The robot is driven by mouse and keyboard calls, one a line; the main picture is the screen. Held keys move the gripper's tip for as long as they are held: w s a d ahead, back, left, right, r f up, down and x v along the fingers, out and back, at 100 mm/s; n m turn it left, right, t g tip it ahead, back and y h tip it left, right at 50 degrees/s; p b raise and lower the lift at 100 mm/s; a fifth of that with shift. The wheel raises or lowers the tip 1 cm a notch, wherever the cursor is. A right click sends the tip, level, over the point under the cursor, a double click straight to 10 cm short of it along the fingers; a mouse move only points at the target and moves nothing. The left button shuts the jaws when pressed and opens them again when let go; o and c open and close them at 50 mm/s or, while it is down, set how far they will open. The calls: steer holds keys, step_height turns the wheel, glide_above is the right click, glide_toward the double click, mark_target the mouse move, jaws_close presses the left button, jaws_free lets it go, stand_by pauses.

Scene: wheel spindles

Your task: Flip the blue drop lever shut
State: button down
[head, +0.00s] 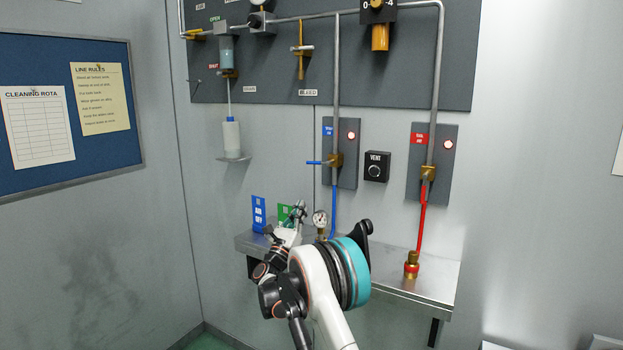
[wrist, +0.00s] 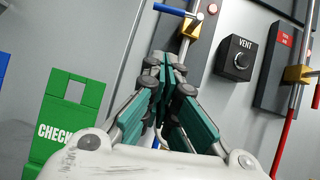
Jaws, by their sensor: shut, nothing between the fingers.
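The blue drop lever (head: 314,162) sticks out level to the left from a brass valve (head: 335,160) on a grey wall panel with a blue label and a lit red lamp. A blue hose (head: 333,212) hangs below the valve.
A black VENT knob box (head: 376,166) and a red-hose valve (head: 428,173) are to the right. A metal shelf (head: 440,277) holds a gauge (head: 320,219) and blue (head: 259,212) and green (wrist: 72,115) signs. A bottle (head: 231,136) stands up left.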

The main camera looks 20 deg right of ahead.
steer(key=s+a+r+b+x, duration=0.1)
steer(key=r+b+x, duration=0.1)
steer(key=x, duration=1)
steer(key=shift+w+r+b, duration=0.2)
steer(key=shift+r+b, duration=0.2)
steer(key=shift+b, duration=0.3)
steer(key=shift+d, duration=0.1)
steer(key=m, duration=0.1)
steer(key=r+m+g+h+p, duration=0.1)
steer(key=shift+w+r+m+g, duration=0.25)
steer(key=shift+w+m+g, duration=0.05)
steer(key=shift+m, duration=0.1)
